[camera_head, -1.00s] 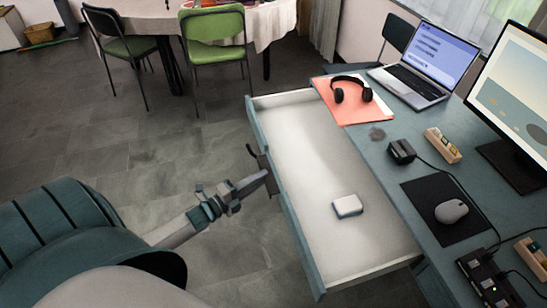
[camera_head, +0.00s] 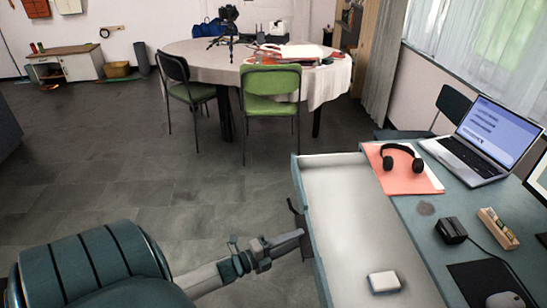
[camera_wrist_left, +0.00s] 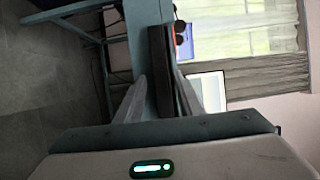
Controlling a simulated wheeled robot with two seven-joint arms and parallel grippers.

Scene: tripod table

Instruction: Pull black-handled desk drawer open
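The desk drawer (camera_head: 350,210) is pulled well out from the desk and shows a pale, nearly empty inside. Its black handle (camera_head: 293,208) is on the outer face of the teal front panel (camera_head: 302,200). My left gripper (camera_head: 302,238) reaches the handle from the left. In the left wrist view the two fingers (camera_wrist_left: 160,85) lie on either side of the dark handle (camera_wrist_left: 157,60) and appear closed on it. A small white box (camera_head: 384,281) lies inside the drawer. My right gripper is in neither view.
The teal desk (camera_head: 440,215) holds a laptop (camera_head: 480,145), headphones (camera_head: 402,158) on an orange folder (camera_head: 400,178), a black box (camera_head: 450,230) and a mouse. Chairs and a round table (camera_head: 190,60) stand behind. The floor left of the drawer is clear.

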